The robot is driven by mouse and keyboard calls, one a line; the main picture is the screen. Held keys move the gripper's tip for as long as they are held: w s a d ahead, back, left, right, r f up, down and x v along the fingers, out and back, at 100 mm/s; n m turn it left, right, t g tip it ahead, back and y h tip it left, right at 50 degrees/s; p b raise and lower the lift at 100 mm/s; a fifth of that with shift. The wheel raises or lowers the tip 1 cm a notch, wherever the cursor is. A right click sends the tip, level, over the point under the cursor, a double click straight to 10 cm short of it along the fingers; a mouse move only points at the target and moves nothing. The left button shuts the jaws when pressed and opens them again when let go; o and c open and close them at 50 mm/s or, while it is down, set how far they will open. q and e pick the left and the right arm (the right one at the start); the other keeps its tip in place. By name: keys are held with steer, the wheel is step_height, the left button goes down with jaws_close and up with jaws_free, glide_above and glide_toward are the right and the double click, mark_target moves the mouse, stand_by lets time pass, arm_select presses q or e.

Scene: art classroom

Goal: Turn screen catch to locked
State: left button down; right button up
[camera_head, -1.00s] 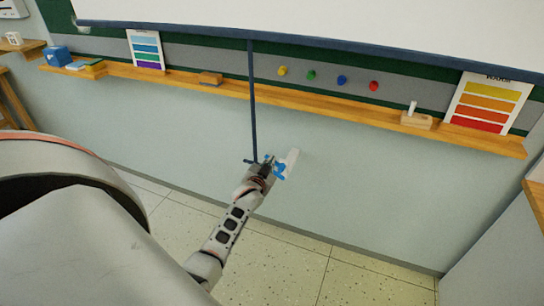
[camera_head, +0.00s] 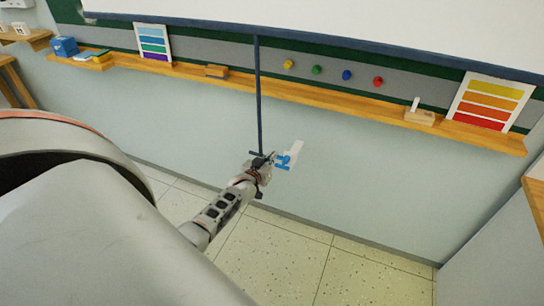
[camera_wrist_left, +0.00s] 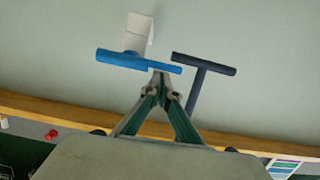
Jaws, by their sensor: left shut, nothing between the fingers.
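The screen catch is a blue bar (camera_head: 284,161) on a white plate (camera_head: 296,150) fixed low on the wall. In the left wrist view the blue bar (camera_wrist_left: 125,60) lies nearly level across the white plate (camera_wrist_left: 139,32). My left gripper (camera_head: 268,160) is shut and empty, just left of the catch in the head view. In the left wrist view its fingertips (camera_wrist_left: 162,78) meet close by the right end of the bar. I cannot tell whether they touch it. The gripper partly covers the catch in the head view. My right gripper is not in view.
A dark pull rod (camera_head: 259,95) hangs from the screen (camera_head: 330,25); its T-shaped handle (camera_wrist_left: 203,64) is close beside the fingers. A wooden ledge (camera_head: 335,98) with cards and small items runs above. The wall right of the catch is clear.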

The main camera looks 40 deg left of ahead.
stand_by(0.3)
